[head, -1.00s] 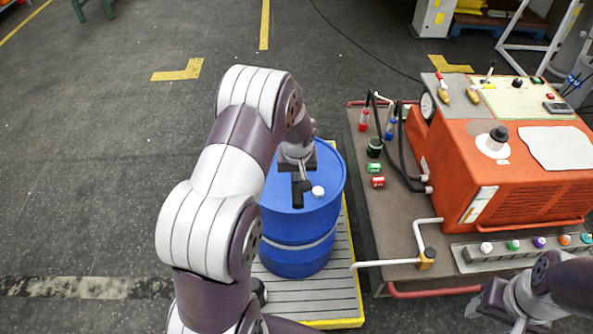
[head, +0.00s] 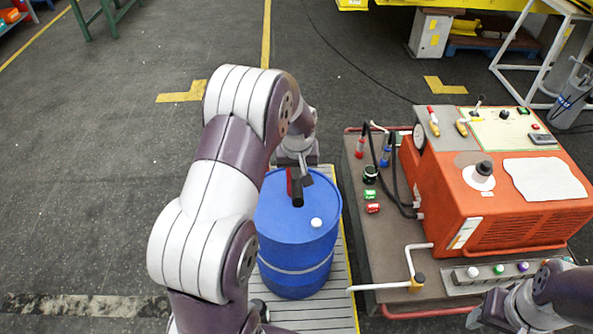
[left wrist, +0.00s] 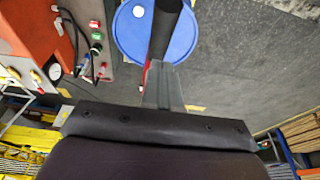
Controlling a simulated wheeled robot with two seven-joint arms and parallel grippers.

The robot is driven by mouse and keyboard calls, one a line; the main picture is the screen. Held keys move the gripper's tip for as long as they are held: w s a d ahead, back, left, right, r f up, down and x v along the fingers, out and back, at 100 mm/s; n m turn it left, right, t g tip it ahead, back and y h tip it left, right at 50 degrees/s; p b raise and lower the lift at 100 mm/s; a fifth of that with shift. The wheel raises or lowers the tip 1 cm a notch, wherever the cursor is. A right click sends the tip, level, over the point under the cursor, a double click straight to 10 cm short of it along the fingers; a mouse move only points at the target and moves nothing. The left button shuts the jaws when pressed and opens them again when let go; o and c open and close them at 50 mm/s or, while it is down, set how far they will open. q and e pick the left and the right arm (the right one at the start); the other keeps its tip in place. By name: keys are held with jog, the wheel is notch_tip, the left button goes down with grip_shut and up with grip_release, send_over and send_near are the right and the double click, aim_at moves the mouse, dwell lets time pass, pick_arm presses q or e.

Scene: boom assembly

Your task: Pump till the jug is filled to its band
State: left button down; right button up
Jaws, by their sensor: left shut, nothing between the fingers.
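A blue drum (head: 295,258) with a white cap (head: 316,222) stands below my left arm; its blue top also shows in the left wrist view (left wrist: 186,42). A thick black bar (head: 297,196), which looks like the pump's handle, rises over the drum, with a red part (head: 290,182) beside it. The bar also shows in the left wrist view (left wrist: 167,28). My left gripper (head: 306,178) is shut and empty, close beside the bar; I cannot tell whether they touch. My right gripper (head: 480,318) is low at the right, its jaws unclear. I cannot make out a jug or its band.
The drum stands on a slatted, yellow-edged platform (head: 343,300). Right of it, an orange machine (head: 500,215) sits on a grey bench with black hoses, small red and green items (head: 371,200) and a white pipe (head: 385,287). The floor at left is clear.

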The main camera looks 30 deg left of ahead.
pick_arm(q)
jog(key=shift+f, duration=0.1)
dwell(0.3)
jog(key=shift+f+b, duration=0.35)
jog(key=s+d+f+b+x, duration=0.1)
jog(key=s+b+x, duration=0.1)
jog(key=b+x, duration=0.6)
jog(key=s+d+b+x, duration=0.1)
jog(key=s+b+x, duration=0.1)
jog(key=b+x, duration=0.6)
jog(key=r+p, duration=1.6)
jog(key=r, duration=0.1)
jog(key=shift+w+r, duration=0.25)
jog(key=shift+w, duration=0.1)
jog(key=shift+f, duration=0.1)
jog(key=shift+w, duration=0.1)
